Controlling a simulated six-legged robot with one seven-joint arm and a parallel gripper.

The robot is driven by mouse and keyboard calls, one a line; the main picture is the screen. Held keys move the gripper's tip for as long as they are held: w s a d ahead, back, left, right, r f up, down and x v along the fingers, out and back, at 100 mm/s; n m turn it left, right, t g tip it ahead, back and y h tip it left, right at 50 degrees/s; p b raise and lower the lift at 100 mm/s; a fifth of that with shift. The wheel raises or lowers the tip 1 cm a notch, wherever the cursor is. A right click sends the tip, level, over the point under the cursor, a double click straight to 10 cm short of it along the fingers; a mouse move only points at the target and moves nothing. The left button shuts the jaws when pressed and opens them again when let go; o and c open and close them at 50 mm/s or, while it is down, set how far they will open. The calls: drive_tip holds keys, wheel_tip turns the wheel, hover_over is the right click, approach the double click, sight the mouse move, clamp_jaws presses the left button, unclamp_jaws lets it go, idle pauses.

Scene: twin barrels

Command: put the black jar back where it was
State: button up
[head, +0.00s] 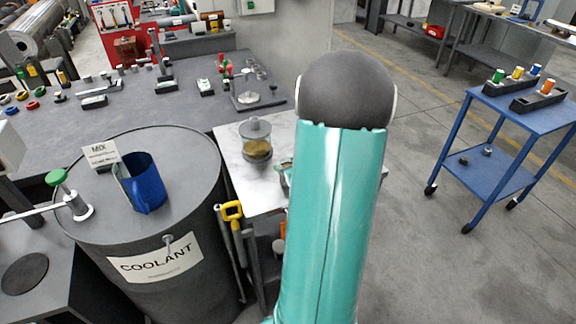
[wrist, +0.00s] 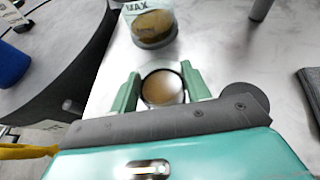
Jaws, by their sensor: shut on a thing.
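My gripper (wrist: 162,90) shows in the wrist view, its two green fingers on either side of a small round jar. It is shut on this black jar (wrist: 163,87), which has a dark rim and a brownish round top seen from above. The jar is over the pale worktop (wrist: 105,115); I cannot tell whether its base touches it. In the head view my arm hides the jar and most of the gripper.
A clear container with amber contents (wrist: 152,25) stands just beyond the jar; it also shows in the head view (head: 257,148). The coolant barrel (head: 180,235), with a blue jug (head: 146,185) on it, stands left. A blue cart (head: 530,115) is right, across open floor.

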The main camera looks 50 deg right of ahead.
drive_tip(key=o, duration=1.1)
drive_tip(key=shift+w+f, duration=0.1)
drive_tip(key=shift+f, duration=0.05)
